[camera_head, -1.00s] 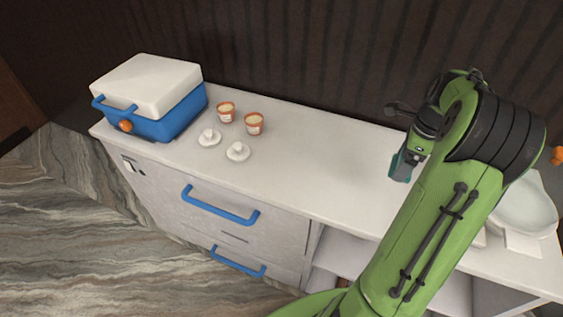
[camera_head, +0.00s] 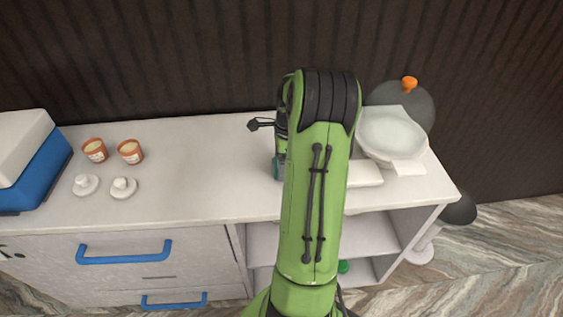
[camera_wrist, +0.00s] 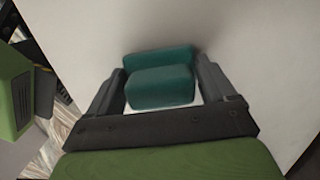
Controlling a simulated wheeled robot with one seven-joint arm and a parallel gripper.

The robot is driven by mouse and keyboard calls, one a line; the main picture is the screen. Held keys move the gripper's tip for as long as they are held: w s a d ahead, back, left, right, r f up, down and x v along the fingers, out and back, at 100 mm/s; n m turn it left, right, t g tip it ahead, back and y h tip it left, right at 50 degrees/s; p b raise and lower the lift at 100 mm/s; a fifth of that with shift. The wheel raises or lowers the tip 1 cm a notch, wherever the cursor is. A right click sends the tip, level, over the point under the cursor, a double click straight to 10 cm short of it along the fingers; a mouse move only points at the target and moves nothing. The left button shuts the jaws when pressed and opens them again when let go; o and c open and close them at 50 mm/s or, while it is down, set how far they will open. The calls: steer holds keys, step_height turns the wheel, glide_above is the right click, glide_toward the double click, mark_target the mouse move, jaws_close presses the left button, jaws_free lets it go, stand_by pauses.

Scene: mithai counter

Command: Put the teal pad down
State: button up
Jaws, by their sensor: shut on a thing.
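The teal pad (camera_wrist: 160,87) sits between the two fingers of my gripper (camera_wrist: 160,90) in the wrist view. My gripper is shut on it, with a finger against each side. White counter surface shows around and beyond the pad; I cannot tell whether the pad touches it. In the head view only a small teal edge of the pad (camera_head: 277,168) shows to the left of my green arm, above the counter (camera_head: 210,170). The arm hides most of the gripper there.
A blue and white cooler box (camera_head: 30,165) stands at the far left. Two orange cups (camera_head: 130,151) and two white lids (camera_head: 123,188) are near it. A pale bowl (camera_head: 392,135) on a white base is right of my arm. The middle counter is clear.

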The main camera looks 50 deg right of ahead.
steer(key=shift+f, duration=0.1)
steer(key=o, duration=1)
steer(key=r+p, duration=0.1)
steer(key=r, duration=0.3)
steer(key=r+p, duration=0.1)
steer(key=r, duration=0.3)
steer(key=s+d+r+p, duration=0.1)
steer(key=r, duration=0.3)
steer(key=shift+r, duration=0.2)
steer(key=w+a+r+n+h, duration=0.1)
steer(key=a+r+n, duration=0.4)
steer(key=a, duration=0.4)
steer(key=w+a+r+n+h, duration=0.1)
steer(key=a+r+n, duration=0.2)
steer(key=a+n, duration=0.55)
steer(key=s+a+n+t, duration=0.1)
steer(key=s+a+n, duration=0.2)
steer(key=a+n, duration=0.1)
steer(key=s+a+n+t, duration=0.2)
steer(key=s+a+n, duration=0.2)
steer(key=a, duration=0.3)
steer(key=s+a+n+t+y, duration=0.1)
steer(key=s+a+n, duration=0.3)
steer(key=a+n, duration=0.1)
steer(key=shift+s+a+f+n+t, duration=0.25)
steer(key=shift+a+n+t, duration=0.1)
steer(key=shift+n, duration=0.3)
